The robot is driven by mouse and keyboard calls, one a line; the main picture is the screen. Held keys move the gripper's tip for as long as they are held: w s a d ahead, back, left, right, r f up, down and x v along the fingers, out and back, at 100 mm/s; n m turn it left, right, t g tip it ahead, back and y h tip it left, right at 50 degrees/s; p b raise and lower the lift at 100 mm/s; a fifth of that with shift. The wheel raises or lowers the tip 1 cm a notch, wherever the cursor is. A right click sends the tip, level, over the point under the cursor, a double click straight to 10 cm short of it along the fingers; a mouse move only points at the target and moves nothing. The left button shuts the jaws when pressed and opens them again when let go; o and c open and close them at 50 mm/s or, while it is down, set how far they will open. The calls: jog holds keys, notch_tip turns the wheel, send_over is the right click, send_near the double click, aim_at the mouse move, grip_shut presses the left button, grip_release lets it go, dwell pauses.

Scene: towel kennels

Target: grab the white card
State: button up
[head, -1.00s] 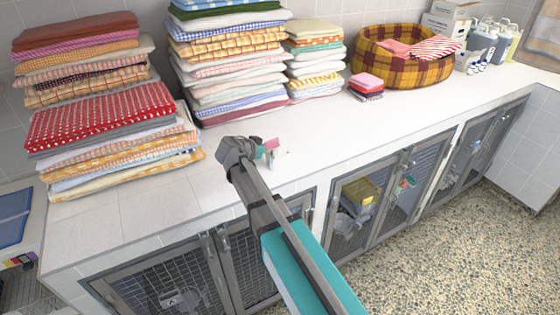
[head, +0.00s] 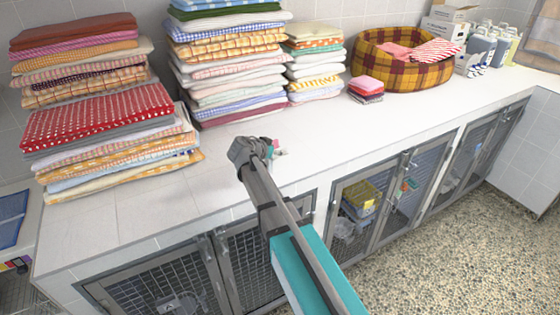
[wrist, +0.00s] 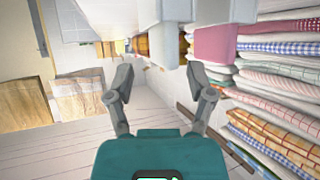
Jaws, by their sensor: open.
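My gripper (head: 262,149) is low over the tiled counter, in front of the towel stacks. In the wrist view its two fingers are spread wide with nothing between them (wrist: 160,76). In the wrist view a pale, flat-sided shape (wrist: 160,12) shows at the top edge, beyond the fingertips, next to a pink block (wrist: 214,44). I cannot tell for sure which of these is the white card.
Tall towel stacks (head: 228,70) stand behind the gripper, and a red-topped stack (head: 98,118) is at the left. A small folded pile (head: 366,88), a plaid basket (head: 402,72) and bottles are farther right. Mesh-doored kennels (head: 265,255) lie below the counter edge.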

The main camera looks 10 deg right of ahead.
jog(key=shift+b+x, duration=0.45)
jog(key=shift+x, duration=0.9)
grip_shut()
